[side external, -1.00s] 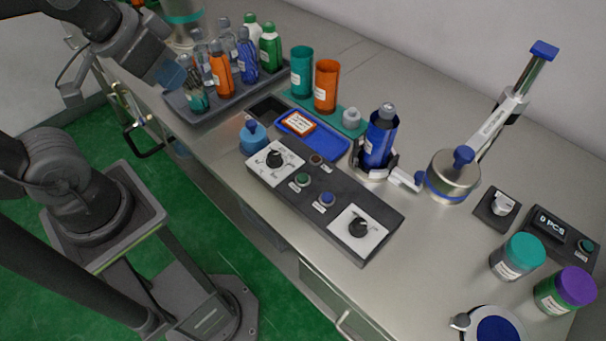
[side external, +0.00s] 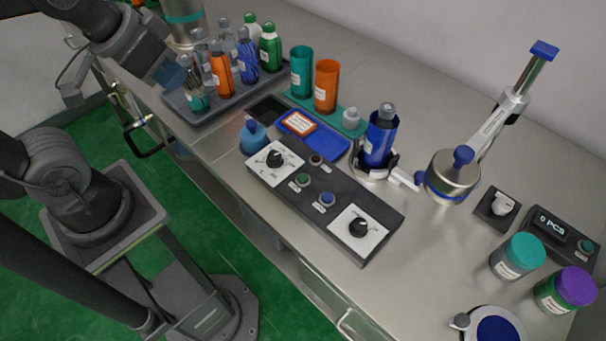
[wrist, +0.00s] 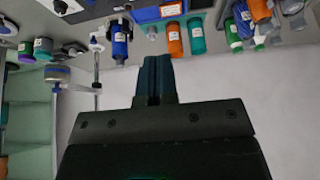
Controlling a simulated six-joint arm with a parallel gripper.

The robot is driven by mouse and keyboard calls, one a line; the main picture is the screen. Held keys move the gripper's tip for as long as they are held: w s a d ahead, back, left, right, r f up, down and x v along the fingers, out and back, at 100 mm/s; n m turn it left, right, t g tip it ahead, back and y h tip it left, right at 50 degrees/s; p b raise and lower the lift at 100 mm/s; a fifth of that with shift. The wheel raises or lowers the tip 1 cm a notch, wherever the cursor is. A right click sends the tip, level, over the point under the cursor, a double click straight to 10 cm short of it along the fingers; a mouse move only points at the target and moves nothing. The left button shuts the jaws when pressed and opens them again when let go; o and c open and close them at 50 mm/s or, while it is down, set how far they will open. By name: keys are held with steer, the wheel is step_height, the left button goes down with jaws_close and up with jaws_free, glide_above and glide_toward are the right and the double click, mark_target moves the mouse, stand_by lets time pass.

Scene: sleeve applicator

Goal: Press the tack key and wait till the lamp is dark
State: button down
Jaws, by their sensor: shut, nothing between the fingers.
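The dark control panel (side external: 285,195) lies on the bench with a green key (side external: 303,180), a blue key (side external: 327,199) and two black knobs on white plates. Its labels are too small to read, so I cannot tell which is the tack key. A small dark brown round piece (side external: 316,159) on the panel's far edge may be the lamp; it shows no glow. My gripper (side external: 172,74) is at the upper left beside the bottle tray, away from the panel. In the wrist view its fingers (wrist: 154,80) are shut and empty.
The grey tray (side external: 205,118) holds several bottles close to my gripper. A blue bottle (side external: 378,142) stands in a holder behind the panel, with a lever press (side external: 455,175) to its right. A counter (side external: 551,226) and jars are at the right.

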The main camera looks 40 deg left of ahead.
stand_by(0.3)
steer(key=w+d+f+m+y, duration=0.1)
steer(key=w+f+m, duration=0.15)
steer(key=m, duration=0.55)
steer(key=w+d+f+m+t+y, duration=0.15)
steer(key=w+m, duration=0.25)
steer(key=m, duration=0.4)
steer(key=w+f+m+y, duration=0.1)
steer(key=w+f+m, duration=0.2)
steer(key=m, duration=0.5)
steer(key=w+d+f+m+t+h, duration=0.1)
steer(key=d+m, duration=0.4)
steer(key=m, duration=0.5)
steer(key=w+d+f+m+t+h, duration=0.1)
steer(key=w+d+f+m, duration=0.3)
steer(key=m, duration=0.6)
steer(key=shift+d+f, duration=0.75)
steer(key=shift+f, duration=0.5)
steer(key=shift+h, duration=0.25)
